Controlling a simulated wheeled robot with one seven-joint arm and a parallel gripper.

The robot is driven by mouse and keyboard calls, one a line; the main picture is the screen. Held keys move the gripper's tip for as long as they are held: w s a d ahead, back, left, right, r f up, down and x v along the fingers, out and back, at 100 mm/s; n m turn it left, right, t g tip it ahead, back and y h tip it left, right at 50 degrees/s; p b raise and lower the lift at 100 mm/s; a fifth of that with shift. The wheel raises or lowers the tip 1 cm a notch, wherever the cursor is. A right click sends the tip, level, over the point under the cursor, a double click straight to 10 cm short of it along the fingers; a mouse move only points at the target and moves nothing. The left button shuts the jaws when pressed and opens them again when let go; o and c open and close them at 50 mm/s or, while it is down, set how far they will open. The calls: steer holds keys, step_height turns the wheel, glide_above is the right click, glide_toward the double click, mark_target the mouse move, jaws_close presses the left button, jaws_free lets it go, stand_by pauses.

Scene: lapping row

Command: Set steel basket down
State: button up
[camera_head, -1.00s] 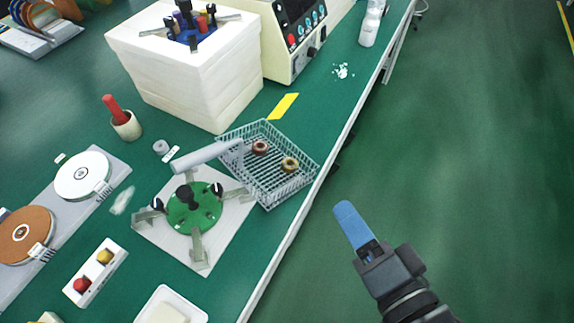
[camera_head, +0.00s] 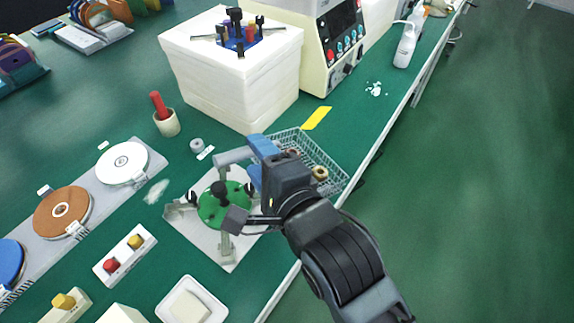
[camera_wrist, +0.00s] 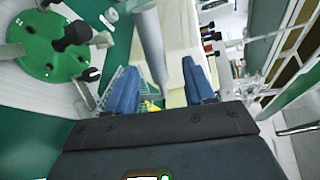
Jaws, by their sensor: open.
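The steel basket (camera_head: 325,158) is a wire mesh tray with a thick grey handle (camera_head: 235,157) pointing left. It sits on the green bench near the front edge, with brown and tan rings (camera_head: 320,173) inside. My gripper (camera_head: 257,160) is open at the handle's basket end and hides part of the basket. In the wrist view the grey handle (camera_wrist: 150,45) appears between the blue fingers (camera_wrist: 160,80), nearer the left one. I cannot tell whether either finger touches it. Only a little mesh shows there.
A white block stack (camera_head: 230,85) and a control unit (camera_head: 335,50) stand behind. A yellow strip (camera_head: 317,118) marks the bench. Open floor lies right.

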mark_target(252, 155)
steer(key=shift+x, duration=1.8)
steer(key=shift+f, duration=0.15)
steer(key=shift+s, duration=0.1)
steer(key=shift+c, duration=0.5)
jaws_close()
